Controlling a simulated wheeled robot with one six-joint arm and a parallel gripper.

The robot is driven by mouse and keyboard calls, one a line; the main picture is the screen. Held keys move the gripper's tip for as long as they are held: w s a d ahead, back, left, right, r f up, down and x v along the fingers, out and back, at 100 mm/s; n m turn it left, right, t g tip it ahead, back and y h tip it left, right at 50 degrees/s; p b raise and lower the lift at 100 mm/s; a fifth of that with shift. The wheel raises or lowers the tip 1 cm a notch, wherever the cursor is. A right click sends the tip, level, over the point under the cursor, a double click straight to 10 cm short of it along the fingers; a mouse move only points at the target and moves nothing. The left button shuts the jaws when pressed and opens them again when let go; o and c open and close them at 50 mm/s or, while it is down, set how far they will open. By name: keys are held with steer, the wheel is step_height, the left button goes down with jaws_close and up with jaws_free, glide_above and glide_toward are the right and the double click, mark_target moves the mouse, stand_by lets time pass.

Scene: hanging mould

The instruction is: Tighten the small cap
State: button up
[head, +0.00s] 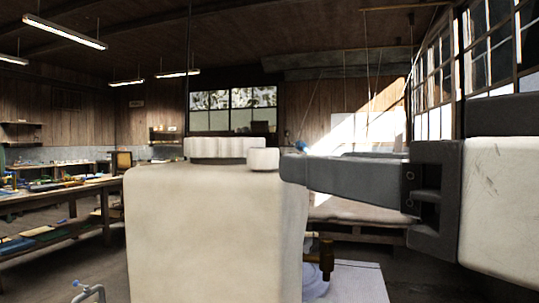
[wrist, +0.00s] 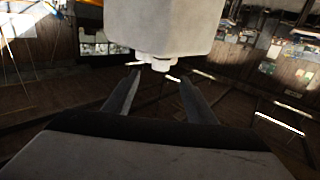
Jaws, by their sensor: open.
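A big cream block, the mould (head: 215,235), fills the middle of the head view. A wide ribbed cap (head: 225,148) and the small cap (head: 263,159) stand on its top, the small one at the right. My gripper (head: 291,166) reaches in from the right, its fingertips close beside the small cap. In the wrist view the picture is upside down, with the mould (wrist: 160,25) at the top. There my gripper (wrist: 160,76) is open and empty, and the small cap (wrist: 161,66) lies between and just beyond its tips. I cannot tell whether the tips touch it.
A long workbench (head: 60,187) with tools runs along the left. A brown fitting (head: 327,259) shows low at the mould's right, above a pale surface (head: 350,282). A grey-blue pipe (head: 88,292) is at the lower left. The space above the caps looks clear.

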mark_target(249, 155)
steer(key=shift+x, duration=8.6)
steer(key=shift+s+a+r, duration=0.1)
steer(key=shift+a+r, duration=0.05)
steer(key=c, duration=1)
